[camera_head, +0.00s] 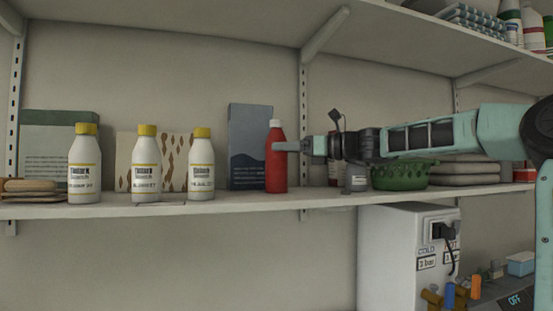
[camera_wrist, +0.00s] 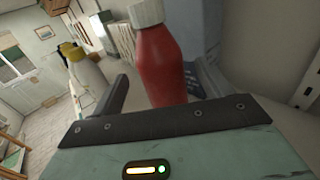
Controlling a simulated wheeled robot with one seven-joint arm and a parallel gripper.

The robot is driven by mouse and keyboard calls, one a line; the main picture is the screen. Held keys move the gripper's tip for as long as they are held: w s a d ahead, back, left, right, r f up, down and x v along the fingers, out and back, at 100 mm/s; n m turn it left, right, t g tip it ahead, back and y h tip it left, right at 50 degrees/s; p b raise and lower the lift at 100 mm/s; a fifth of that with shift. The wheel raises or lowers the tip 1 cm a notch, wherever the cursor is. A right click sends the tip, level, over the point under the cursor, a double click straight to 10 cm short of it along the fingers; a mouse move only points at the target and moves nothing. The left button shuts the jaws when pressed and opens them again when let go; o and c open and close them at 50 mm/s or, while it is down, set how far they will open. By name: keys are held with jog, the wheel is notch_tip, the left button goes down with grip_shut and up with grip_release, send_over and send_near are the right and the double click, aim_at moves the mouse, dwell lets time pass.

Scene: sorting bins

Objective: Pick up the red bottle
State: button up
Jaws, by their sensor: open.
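The red bottle (camera_head: 275,165) with a white cap stands upright on the shelf, in front of a dark blue-grey box. My gripper (camera_head: 290,146) reaches in from the right at the height of the bottle's upper body, with a finger overlapping the bottle in the head view. In the wrist view the red bottle (camera_wrist: 161,62) is between the two open fingers (camera_wrist: 160,85), and its lower part is hidden behind the gripper's palm. I cannot tell whether either finger touches it.
Several white bottles with yellow caps (camera_head: 147,170) stand to the left on the shelf (camera_head: 240,200). The blue-grey box (camera_head: 249,140) is close behind the red bottle. A green basket (camera_head: 400,178) and other items are to the right, under my arm. An upper shelf (camera_head: 200,15) is above.

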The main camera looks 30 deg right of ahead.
jog(key=p+x, duration=0.3)
jog(key=x, duration=0.2)
jog(key=shift+w+a+r, duration=0.1)
jog(key=shift+w+r, duration=0.05)
jog(key=shift+w, duration=0.1)
jog(key=c, duration=1.3)
jog(key=shift+c, duration=1.1)
jog(key=shift+r, duration=0.15)
